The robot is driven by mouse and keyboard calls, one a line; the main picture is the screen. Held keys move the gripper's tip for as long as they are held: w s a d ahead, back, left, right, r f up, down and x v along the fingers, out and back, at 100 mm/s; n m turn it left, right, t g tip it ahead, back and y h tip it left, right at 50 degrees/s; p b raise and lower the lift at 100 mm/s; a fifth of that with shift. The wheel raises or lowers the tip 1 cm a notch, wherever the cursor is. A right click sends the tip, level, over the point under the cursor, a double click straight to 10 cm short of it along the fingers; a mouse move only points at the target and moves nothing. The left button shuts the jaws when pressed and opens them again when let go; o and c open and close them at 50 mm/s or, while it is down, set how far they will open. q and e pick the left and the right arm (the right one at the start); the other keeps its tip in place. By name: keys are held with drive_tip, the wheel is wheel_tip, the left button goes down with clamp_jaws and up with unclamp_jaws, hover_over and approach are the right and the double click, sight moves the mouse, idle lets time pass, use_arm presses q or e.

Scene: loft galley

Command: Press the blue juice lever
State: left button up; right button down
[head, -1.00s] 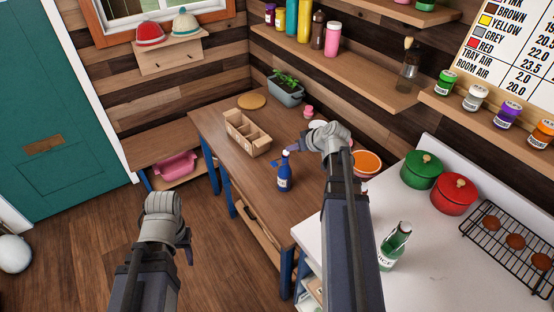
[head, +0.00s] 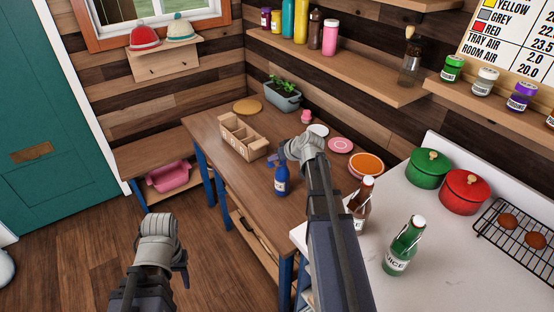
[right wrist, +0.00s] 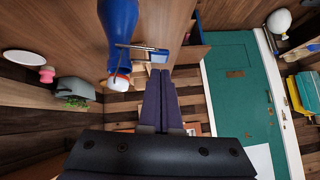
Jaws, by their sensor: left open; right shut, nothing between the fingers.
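The blue juice bottle (head: 282,182) stands upright on the wooden table. My right gripper (head: 278,157) is shut and empty beside the bottle's top. In the right wrist view its fingertips (right wrist: 160,72) lie close to the cap and lever; I cannot tell whether they touch. My left gripper (head: 183,274) is open and empty, low over the floor.
A wooden crate (head: 261,146) stands left of the bottle, with a planter (head: 283,98) behind. Plates and an orange bowl (head: 366,165) lie to the right. A brown bottle (head: 358,204) and a green bottle (head: 402,247) stand on the white counter, near my right arm.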

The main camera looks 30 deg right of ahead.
sight(270, 166)
drive_tip(key=shift+a+f, duration=0.1)
drive_tip(key=shift+f, duration=0.4)
drive_tip(key=shift+a+f+h+b, duration=0.2)
drive_tip(key=shift+f+h+b, duration=0.05)
drive_tip(key=shift+h+b, duration=0.15)
drive_tip(key=shift+f+n, duration=0.1)
drive_tip(key=shift+n, duration=0.2)
drive_tip(key=shift+s+a+f+n+h+b, duration=0.15)
drive_tip(key=shift+a+f+n+h+b, duration=0.25)
drive_tip(key=shift+f+h+b, duration=0.4)
wheel_tip(270, 166, down, 3)
drive_tip(key=n+h+b, duration=0.1)
drive_tip(key=h+b, duration=0.1)
drive_tip(key=b, duration=0.1)
drive_tip(key=n+t+h+b, duration=0.1)
drive_tip(key=h+b, duration=0.1)
drive_tip(key=b, duration=0.1)
drive_tip(key=shift+a+h, duration=0.15)
drive_tip(key=shift+h, duration=0.15)
